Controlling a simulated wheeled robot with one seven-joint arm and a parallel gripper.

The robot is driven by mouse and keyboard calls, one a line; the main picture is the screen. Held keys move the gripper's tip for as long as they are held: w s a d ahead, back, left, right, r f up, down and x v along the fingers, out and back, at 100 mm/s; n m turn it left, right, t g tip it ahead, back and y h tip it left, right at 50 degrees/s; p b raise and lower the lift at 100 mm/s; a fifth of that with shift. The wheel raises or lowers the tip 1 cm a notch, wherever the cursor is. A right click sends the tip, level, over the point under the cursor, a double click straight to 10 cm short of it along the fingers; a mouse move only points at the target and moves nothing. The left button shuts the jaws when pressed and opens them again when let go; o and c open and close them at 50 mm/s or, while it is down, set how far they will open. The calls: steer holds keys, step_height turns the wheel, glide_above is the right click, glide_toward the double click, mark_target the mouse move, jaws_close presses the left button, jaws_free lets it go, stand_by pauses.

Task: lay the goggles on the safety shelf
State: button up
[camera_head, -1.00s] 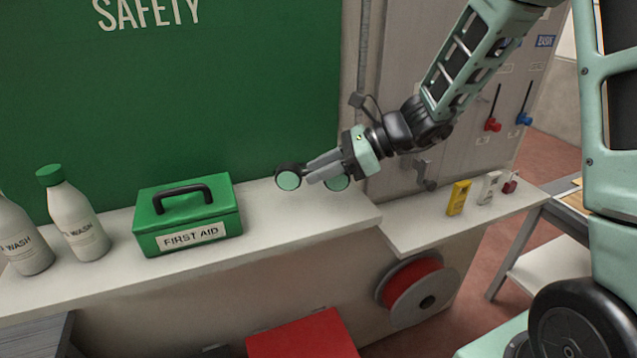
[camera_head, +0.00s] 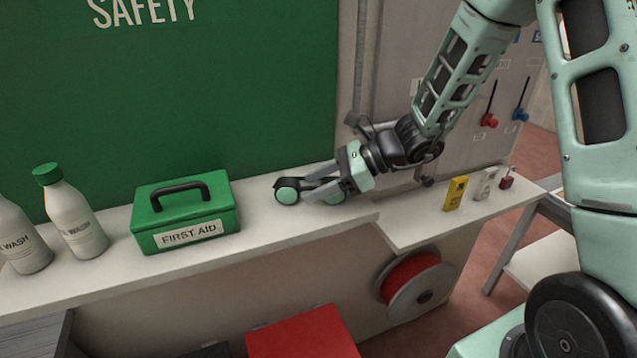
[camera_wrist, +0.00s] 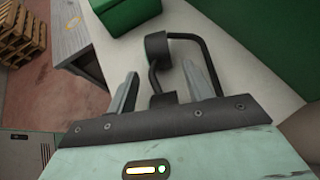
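The black goggles with pale green lenses (camera_head: 288,196) rest on the white safety shelf (camera_head: 263,222), near its right end. They also show in the wrist view, as a dark round lens rim (camera_wrist: 156,45) and a black strap loop. My gripper (camera_head: 308,184) is low over the shelf at the goggles' right side. In the wrist view my gripper (camera_wrist: 160,70) has its fingers spread, one on each side of the goggles, with gaps between. The farther lens is partly hidden by the gripper.
A green first aid box (camera_head: 185,214) stands left of the goggles, with white wash bottles (camera_head: 70,212) farther left. The green safety board (camera_head: 200,90) is behind. A lower ledge on the right carries a yellow item (camera_head: 455,193). Shelf between box and goggles is clear.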

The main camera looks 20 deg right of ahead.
steer(key=shift+r, duration=0.2)
steer(key=b+v, duration=0.2)
steer(key=v, duration=1)
steer(key=s+a+f+n+g+h, duration=0.2)
steer(key=s+a+n+h, duration=0.3)
steer(key=s+a+n, duration=0.3)
steer(key=s+a+f+n+g+h, duration=0.2)
steer(key=s+a+n+h, duration=0.3)
steer(key=n, duration=1.7)
steer(key=s+a+f, duration=0.1)
steer(key=s+a, duration=0.3)
steer(key=s, duration=0.5)
steer(key=shift+s+f+g+h, duration=0.15)
steer(key=shift+s+g+h, duration=0.15)
steer(key=shift+s+g, duration=0.1)
